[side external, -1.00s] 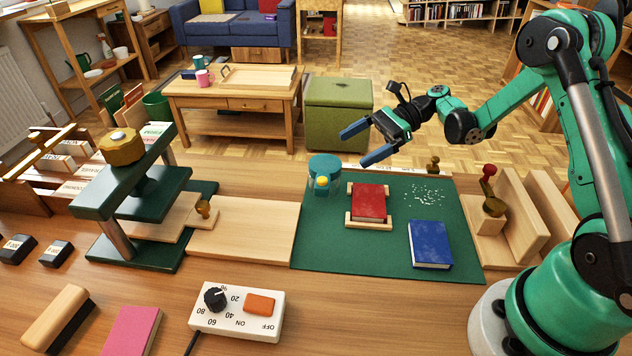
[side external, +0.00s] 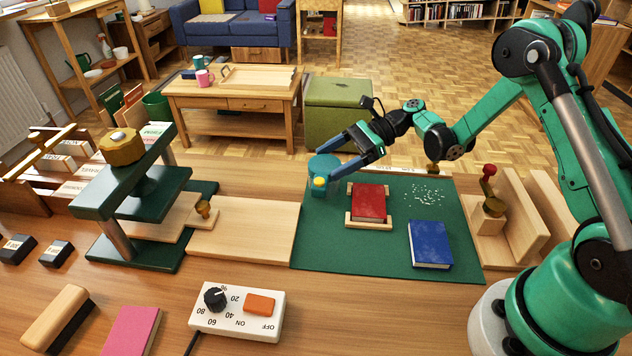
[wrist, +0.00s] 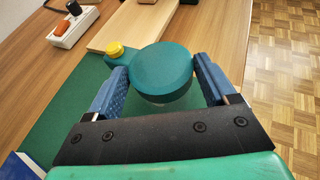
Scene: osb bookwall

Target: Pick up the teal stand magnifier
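The teal stand magnifier (side external: 325,166) stands at the far left corner of the green mat (side external: 314,248). It has a round teal top and a small block with a yellow knob (side external: 320,182) at its side. In the wrist view the magnifier's round top (wrist: 162,72) lies between the two blue fingers of my gripper (wrist: 163,85). The fingers are open, one on each side of it. In the side view my gripper (side external: 335,155) is at the magnifier, coming from the right. I cannot tell whether either finger touches it.
A red book (side external: 369,202) in a wooden cradle sits just right of the magnifier, and a blue book (side external: 430,243) lies farther right. A wooden board (side external: 243,228) and a green press (side external: 132,190) stand to the left. A white control box (side external: 237,311) is in front.

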